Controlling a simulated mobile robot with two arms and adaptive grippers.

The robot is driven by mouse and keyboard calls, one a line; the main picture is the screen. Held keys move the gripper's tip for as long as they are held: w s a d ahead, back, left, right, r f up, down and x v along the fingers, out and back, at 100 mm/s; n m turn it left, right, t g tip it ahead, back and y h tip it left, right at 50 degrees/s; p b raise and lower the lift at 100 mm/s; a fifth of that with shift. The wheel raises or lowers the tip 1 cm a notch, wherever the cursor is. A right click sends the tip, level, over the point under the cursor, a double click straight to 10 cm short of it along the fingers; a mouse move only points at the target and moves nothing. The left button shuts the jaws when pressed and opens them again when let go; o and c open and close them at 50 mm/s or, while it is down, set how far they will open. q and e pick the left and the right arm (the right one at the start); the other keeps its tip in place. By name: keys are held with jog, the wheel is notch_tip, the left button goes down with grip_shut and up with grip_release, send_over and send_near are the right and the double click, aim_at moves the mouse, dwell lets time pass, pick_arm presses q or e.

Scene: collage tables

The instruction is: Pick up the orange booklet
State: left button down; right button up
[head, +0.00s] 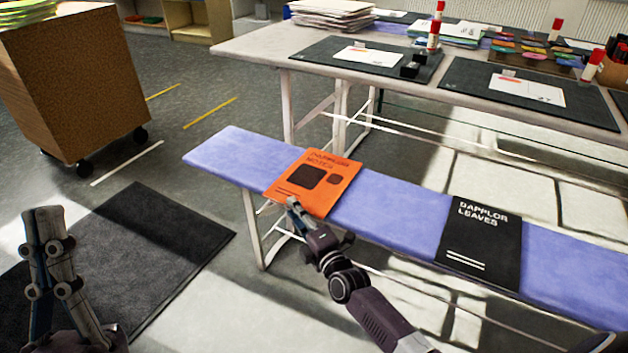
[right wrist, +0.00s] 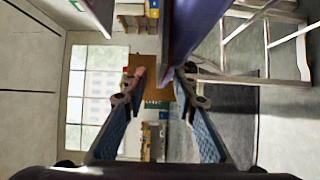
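The orange booklet (head: 316,180) lies flat on the narrow blue bench (head: 390,197), its near edge at the bench's front edge. My right gripper (head: 293,203) is at the booklet's near left corner in the head view. In the right wrist view the right gripper (right wrist: 163,73) is open, its two fingers apart, with the bench's edge (right wrist: 195,30) ahead between them. I cannot make out the booklet clearly there. My left gripper (head: 45,210) is at the lower left, over the floor, far from the bench; its finger gap is not clear.
A black booklet (head: 482,240) lies further right on the bench. Behind stands a long table (head: 265,50) with dark mats, paper stacks and glue sticks. A brown cabinet (head: 75,80) on wheels is at the left. A dark floor mat (head: 150,235) lies before the bench.

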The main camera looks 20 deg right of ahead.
grip_shut()
jog(key=shift+r, duration=0.1)
